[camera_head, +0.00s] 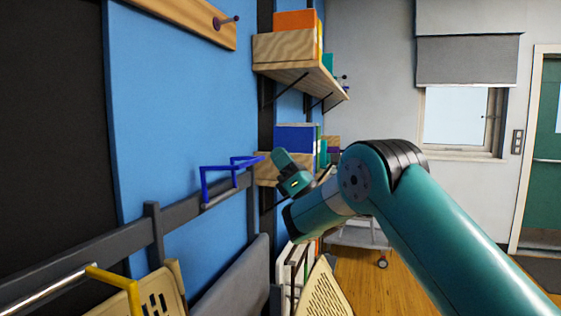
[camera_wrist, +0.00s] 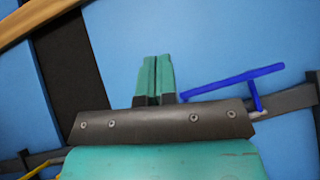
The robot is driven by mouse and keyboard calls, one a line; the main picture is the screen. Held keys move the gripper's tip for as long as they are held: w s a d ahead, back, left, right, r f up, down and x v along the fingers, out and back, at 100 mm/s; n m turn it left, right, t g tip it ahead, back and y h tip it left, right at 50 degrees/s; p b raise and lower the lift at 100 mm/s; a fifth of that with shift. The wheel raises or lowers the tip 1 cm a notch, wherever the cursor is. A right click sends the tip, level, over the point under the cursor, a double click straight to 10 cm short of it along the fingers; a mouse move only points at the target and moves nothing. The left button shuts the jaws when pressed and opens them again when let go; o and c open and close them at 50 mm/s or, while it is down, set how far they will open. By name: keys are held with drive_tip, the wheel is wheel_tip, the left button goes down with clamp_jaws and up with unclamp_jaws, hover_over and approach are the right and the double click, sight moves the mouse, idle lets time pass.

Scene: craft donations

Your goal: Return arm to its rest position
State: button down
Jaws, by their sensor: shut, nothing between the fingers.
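My teal arm reaches in from the lower right in the head view and bends at a dark joint. My gripper (camera_head: 274,156) is at its far end, near the blue wall panel and beside a blue hook (camera_head: 228,168) on the dark rail. In the wrist view my gripper (camera_wrist: 154,62) has its two teal fingers together with nothing between them. The blue hook (camera_wrist: 235,80) shows just right of the fingers in that view. I cannot tell whether the fingers touch the hook.
A dark rail (camera_head: 180,215) runs along the blue wall, with a yellow hook (camera_head: 118,284) at lower left. Wooden shelves (camera_head: 300,75) with boxes and binders jut out beyond. A wheeled cart (camera_head: 358,236) stands behind my arm. Wooden floor (camera_head: 365,285) is clear at lower middle.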

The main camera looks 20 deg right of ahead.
drive_tip(key=d+r+m+t+h, duration=0.2)
drive_tip(key=d+m+t+h, duration=0.15)
drive_tip(key=m+h, duration=0.75)
drive_tip(key=d+r+m+t+h, duration=0.15)
drive_tip(key=d+m+h, duration=0.25)
drive_tip(key=m+h, duration=0.8)
drive_tip(key=s+a+f+m+g+y, duration=0.4)
drive_tip(key=s+a+f+m+g, duration=0.15)
drive_tip(key=s+f+g, duration=0.35)
drive_tip(key=s+a+f+m+g+y, duration=0.35)
drive_tip(key=s+f+m+g, duration=0.4)
drive_tip(key=s, duration=0.25)
drive_tip(key=s+a+f+n+g, duration=0.1)
drive_tip(key=s+g, duration=0.3)
drive_tip(key=s, duration=0.7)
drive_tip(key=s+a+f+g, duration=0.3)
drive_tip(key=s+g, duration=0.1)
drive_tip(key=s, duration=0.7)
drive_tip(key=shift+s+a+n+g+y, duration=0.15)
drive_tip(key=shift+s+n+g+y, duration=0.2)
drive_tip(key=shift+s+n+y, duration=0.1)
